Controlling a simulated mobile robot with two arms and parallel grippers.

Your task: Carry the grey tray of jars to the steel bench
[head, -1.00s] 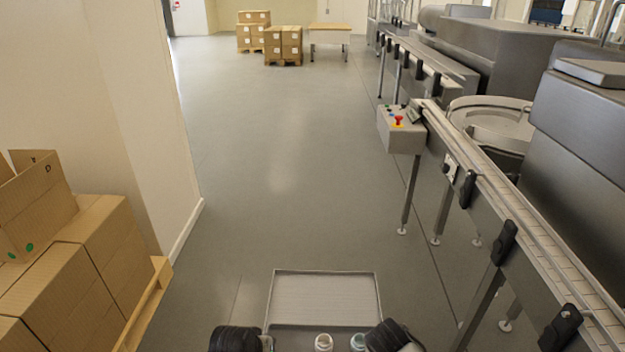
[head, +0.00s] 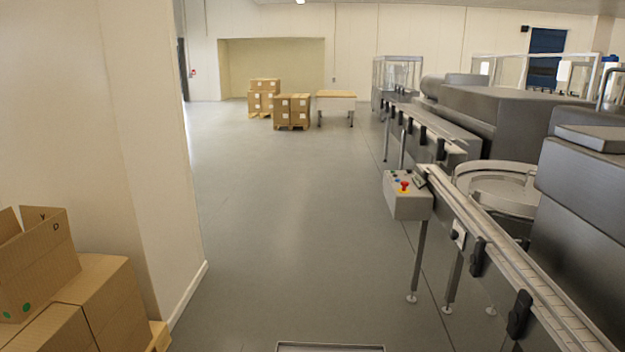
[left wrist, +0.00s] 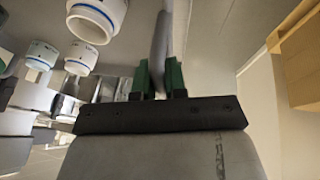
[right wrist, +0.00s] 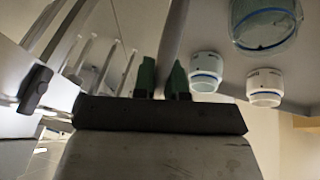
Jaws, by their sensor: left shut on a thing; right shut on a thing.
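Only the far rim of the grey tray (head: 330,347) shows, at the bottom edge of the head view. My left gripper (left wrist: 158,76) is shut on the tray's rim (left wrist: 160,38) in the left wrist view. My right gripper (right wrist: 163,76) is shut on the rim (right wrist: 176,35) in the right wrist view. White jars with blue bands (left wrist: 80,58) are beside the left gripper. A clear-looking jar (right wrist: 264,24) and white jars (right wrist: 265,87) are beside the right gripper. Neither gripper shows in the head view. I cannot pick out the steel bench for certain.
A conveyor line (head: 500,265) with a control box (head: 408,195) runs along the right. Cartons (head: 95,300) on a pallet and a wall corner (head: 188,295) stand left. Clear floor (head: 290,220) leads to far cartons (head: 291,110) and a tan-topped table (head: 336,102).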

